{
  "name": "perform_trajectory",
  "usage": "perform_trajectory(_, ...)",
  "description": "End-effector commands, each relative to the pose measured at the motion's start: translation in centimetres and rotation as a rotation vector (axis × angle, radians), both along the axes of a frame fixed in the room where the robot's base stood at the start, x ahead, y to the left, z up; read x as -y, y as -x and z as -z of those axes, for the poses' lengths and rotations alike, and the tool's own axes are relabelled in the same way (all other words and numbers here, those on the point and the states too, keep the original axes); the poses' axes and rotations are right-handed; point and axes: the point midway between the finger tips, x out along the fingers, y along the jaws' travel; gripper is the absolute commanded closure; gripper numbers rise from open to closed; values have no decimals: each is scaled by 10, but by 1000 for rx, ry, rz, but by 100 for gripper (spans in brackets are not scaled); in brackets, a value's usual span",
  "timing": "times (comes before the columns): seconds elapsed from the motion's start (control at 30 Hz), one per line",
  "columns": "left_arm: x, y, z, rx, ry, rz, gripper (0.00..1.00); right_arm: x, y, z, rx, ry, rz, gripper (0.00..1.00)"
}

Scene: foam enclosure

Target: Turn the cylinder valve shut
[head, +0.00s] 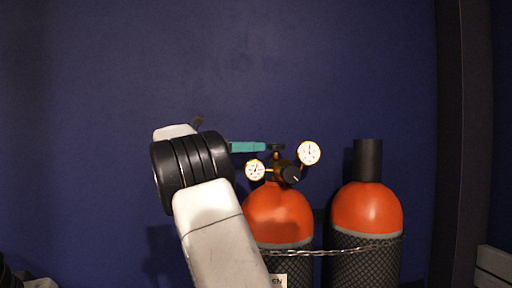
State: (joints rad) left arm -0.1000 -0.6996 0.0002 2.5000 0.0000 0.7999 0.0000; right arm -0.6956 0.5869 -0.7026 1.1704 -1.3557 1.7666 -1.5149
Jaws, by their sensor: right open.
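The left orange-topped gas cylinder (278,208) stands upright. On its neck is a brass regulator with two round white gauges (309,152) and a black knob (291,175). A small dark valve handle (276,147) sits at the top of this fitting. A teal bar (248,147) lies level just left of the handle; I cannot tell what it belongs to or whether they touch. My right arm rises in front, left of the valve. My left gripper is out of view.
A second orange cylinder (367,208) with a black cap stands to the right. A chain (330,252) runs across both cylinders. A plain blue wall (330,70) is behind, with a dark post (462,140) at the right. The space above the gauges is clear.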

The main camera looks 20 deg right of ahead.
Motion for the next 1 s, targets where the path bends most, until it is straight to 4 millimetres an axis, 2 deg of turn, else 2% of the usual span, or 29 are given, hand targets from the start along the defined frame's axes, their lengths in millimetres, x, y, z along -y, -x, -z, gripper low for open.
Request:
perform_trajectory(0.23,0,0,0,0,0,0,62,10,2,0,2,-4,9,30)
perform_trajectory(0.63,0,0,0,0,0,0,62,69,10,0,1,-3,9,30)
perform_trajectory(0.8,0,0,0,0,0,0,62,77,11,0,1,-3,6,30)
perform_trajectory(1.0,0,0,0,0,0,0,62,77,11,0,1,-3,6,30)
